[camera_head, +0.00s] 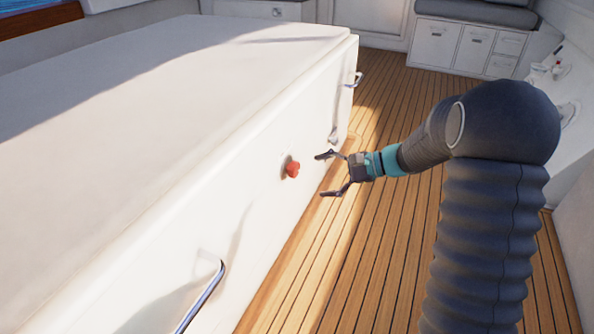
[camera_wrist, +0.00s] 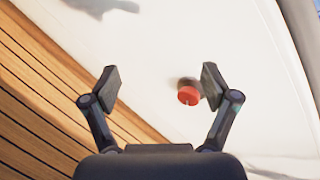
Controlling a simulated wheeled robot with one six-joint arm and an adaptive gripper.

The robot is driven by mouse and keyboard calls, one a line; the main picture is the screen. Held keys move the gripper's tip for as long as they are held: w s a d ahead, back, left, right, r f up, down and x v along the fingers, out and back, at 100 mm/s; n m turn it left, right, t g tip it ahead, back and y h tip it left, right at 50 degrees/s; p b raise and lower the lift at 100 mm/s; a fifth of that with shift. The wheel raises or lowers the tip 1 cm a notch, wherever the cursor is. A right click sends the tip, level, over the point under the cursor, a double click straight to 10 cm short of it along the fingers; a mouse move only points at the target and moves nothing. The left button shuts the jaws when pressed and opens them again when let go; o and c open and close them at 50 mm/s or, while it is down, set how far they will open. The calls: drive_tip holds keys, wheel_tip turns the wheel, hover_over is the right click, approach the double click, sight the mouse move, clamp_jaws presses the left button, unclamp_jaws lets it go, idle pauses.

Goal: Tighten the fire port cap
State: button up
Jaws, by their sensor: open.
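The fire port cap (camera_head: 292,169) is a small red knob on the white side wall of the engine hatch (camera_head: 245,190). In the wrist view the red cap (camera_wrist: 188,95) shows beyond the fingers, close beside the right finger and right of the middle of the gap. A small slot shows in its lower edge. My gripper (camera_head: 324,174) is open and empty, to the right of the cap in the head view and apart from it. It also shows open in the wrist view (camera_wrist: 160,82).
A metal handle (camera_head: 203,296) sticks out of the hatch wall at the near end, and another handle (camera_head: 356,79) is at the far corner. Wooden deck planks (camera_head: 395,215) are clear beside the hatch. White cabinets (camera_head: 465,45) stand at the back.

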drive_tip(key=w+d+f+m+t+y, duration=0.2)
drive_tip(key=w+f+m+t, duration=0.15)
drive_tip(key=w+f, duration=0.45)
drive_tip(key=m+t+y, duration=0.1)
drive_tip(key=m+t, duration=0.2)
drive_tip(key=m, duration=0.1)
approach(297, 171)
drive_tip(key=shift+g, duration=0.25)
drive_tip(key=b+x, duration=0.1)
drive_tip(key=x, duration=0.9)
drive_tip(key=shift+w+a+r, duration=0.1)
drive_tip(key=shift+w+r, duration=0.05)
drive_tip(key=c, duration=1.2)
